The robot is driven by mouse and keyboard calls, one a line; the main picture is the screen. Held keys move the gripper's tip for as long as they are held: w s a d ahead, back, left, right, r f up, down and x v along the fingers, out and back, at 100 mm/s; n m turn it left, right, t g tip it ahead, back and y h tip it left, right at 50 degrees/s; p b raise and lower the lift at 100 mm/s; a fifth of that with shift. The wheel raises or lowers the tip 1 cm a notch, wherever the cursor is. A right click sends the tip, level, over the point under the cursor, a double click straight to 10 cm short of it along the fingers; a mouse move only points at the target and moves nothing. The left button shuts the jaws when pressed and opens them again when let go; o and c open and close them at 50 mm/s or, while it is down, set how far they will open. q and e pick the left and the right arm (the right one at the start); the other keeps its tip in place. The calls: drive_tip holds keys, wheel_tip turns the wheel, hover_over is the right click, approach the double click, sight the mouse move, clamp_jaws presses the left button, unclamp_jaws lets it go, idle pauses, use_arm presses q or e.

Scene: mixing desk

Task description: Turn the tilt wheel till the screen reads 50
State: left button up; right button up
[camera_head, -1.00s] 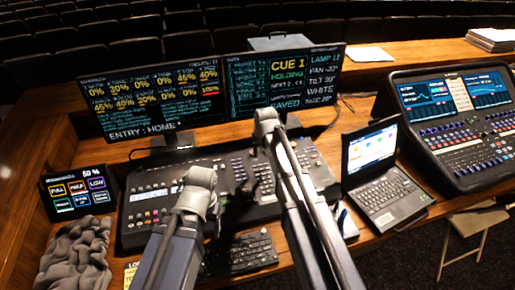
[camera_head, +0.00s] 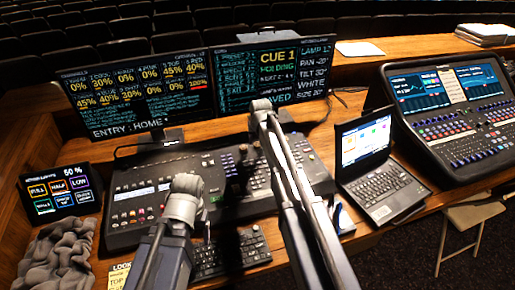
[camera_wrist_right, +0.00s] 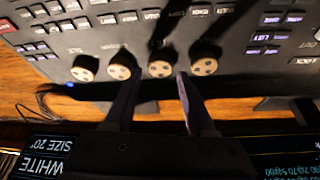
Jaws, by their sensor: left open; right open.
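The tilt wheel is one of a row of round knobs along the console's edge in the right wrist view; their labels are too blurred to tell which. My right gripper (camera_wrist_right: 158,85) is open, its fingers on either side of one knob (camera_wrist_right: 161,68); contact cannot be told. In the head view its fingers are hidden behind my right arm. The screen (camera_head: 274,75) lists a TILT value that looks near 30, too small to be sure. My left gripper (camera_head: 207,232) is open over the console's front area, dark and partly hidden by its wrist.
The lighting console (camera_head: 150,195) lies below two monitors. A keyboard (camera_head: 250,247) lies in front of it. A laptop (camera_head: 375,185) and another mixing desk (camera_head: 455,120) stand right. A small touch panel (camera_head: 58,200) and crumpled grey cloth (camera_head: 55,255) are left.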

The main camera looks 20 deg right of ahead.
sight(257, 145)
drive_tip(key=shift+b+x, duration=0.65)
drive_tip(key=shift+x, duration=0.55)
clamp_jaws()
